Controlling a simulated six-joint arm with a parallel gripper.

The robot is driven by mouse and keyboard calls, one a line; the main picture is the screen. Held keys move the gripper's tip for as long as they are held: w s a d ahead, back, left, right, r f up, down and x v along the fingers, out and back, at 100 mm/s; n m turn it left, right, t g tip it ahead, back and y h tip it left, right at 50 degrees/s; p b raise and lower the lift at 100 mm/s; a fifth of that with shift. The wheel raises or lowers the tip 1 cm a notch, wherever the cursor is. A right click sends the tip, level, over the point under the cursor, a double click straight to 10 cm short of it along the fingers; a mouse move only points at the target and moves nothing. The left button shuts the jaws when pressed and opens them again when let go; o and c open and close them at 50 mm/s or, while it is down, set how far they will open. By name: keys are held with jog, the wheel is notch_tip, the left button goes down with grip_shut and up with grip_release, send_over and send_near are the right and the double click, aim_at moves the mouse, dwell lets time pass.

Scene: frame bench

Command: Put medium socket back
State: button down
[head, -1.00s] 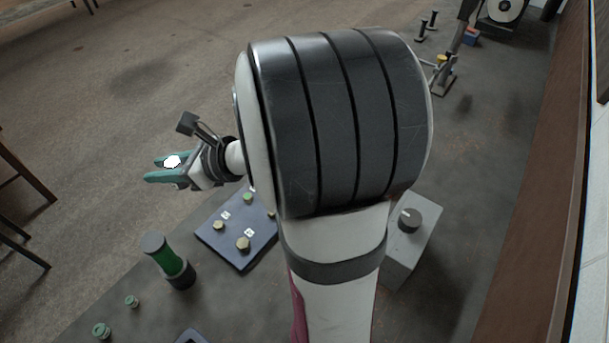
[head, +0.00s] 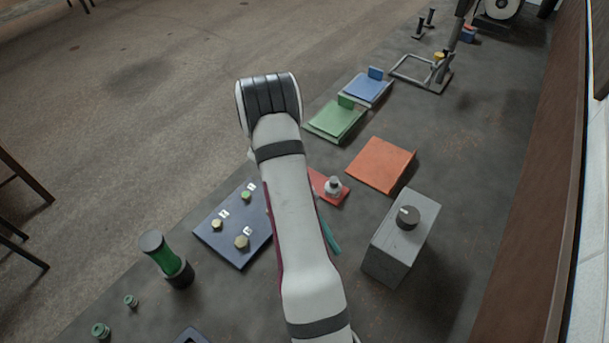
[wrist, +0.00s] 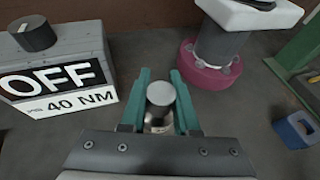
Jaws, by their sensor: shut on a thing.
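In the wrist view my gripper (wrist: 160,78) has its teal fingers on both sides of a grey metal cylinder (wrist: 160,94), which looks like the socket; its size cannot be told. The fingers are shut on it. In the head view only a teal finger of my gripper (head: 331,238) shows beside my arm; the held piece is hidden. A red tray (head: 317,177) lies just right of my arm with a grey stepped metal piece (head: 334,187) standing on it. The tray's left part is hidden behind my arm.
A grey box with a dial (head: 396,249) stands right of my gripper; it reads OFF, 40 NM in the wrist view (wrist: 58,75). An orange plate (head: 381,165) lies behind it. A blue bolt board (head: 232,245) and green-black cylinder (head: 165,262) are left. Green (head: 337,120) and blue (head: 367,88) trays lie farther back.

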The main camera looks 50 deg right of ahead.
jog(key=d+r+n+h, duration=0.1)
jog(key=d+n+h, duration=0.85)
jog(key=d, duration=0.55)
jog(key=w+d+n+t+h, duration=0.6)
jog(key=d+n+t+h, duration=0.1)
jog(key=d+n, duration=0.15)
jog(key=shift+m+t+h, duration=0.3)
jog(key=shift+t+h, duration=0.05)
jog(key=shift+t, duration=0.05)
jog(key=w+f, duration=0.2)
jog(key=w, duration=0.1)
jog(key=w+f, duration=0.2)
jog(key=w, duration=0.2)
jog(key=w+f, duration=0.2)
jog(key=w, duration=0.1)
jog(key=shift+w+a, duration=0.35)
jog(key=f, duration=0.2)
jog(key=w+f, duration=0.1)
jog(key=f, duration=0.1)
jog(key=shift+s+f, duration=0.1)
jog(key=shift+f, duration=0.2)
jog(key=c, duration=0.7)
grip_release()
jog(key=shift+f, duration=0.1)
jog(key=shift+o, duration=0.2)
